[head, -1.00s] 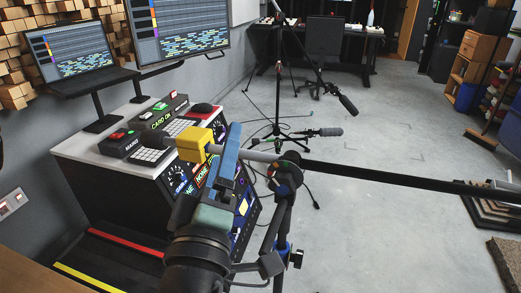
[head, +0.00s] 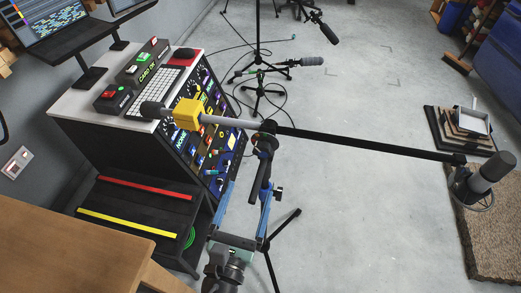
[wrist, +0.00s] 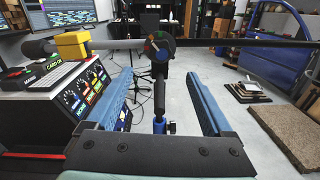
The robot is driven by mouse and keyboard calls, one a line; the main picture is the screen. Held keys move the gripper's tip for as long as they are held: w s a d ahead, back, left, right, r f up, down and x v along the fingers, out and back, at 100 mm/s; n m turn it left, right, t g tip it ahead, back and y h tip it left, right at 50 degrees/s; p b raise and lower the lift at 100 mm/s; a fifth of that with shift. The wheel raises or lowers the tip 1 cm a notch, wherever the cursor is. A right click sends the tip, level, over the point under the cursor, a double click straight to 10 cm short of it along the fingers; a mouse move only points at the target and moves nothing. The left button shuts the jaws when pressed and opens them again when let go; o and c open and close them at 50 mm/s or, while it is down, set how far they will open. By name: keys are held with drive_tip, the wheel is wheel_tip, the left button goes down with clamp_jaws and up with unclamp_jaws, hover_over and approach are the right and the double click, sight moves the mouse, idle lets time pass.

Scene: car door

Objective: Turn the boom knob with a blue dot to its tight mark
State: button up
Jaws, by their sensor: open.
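The boom knob (wrist: 159,46) is a dark round disc at the joint of boom and stand, facing my wrist camera. In the head view the joint (head: 266,128) shows side-on, without clear marks. My gripper (wrist: 159,78) is open and empty. Its blue fingers lie on either side of the stand tube in the wrist view, with the knob above and beyond their tips. In the head view my gripper (head: 256,186) is below the joint, not visibly touching it.
The boom (head: 360,143) runs right to a microphone (head: 485,178); a yellow block (head: 187,113) sits on its left end. A lower side knob (head: 278,193) is near my right finger. The console (head: 150,110) stands left.

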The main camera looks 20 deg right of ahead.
sight(261, 154)
drive_tip(key=x, duration=1.1)
drive_tip(key=shift+p, duration=0.3)
drive_tip(key=shift+s, duration=0.1)
drive_tip(key=shift+a, duration=0.1)
clamp_jaws()
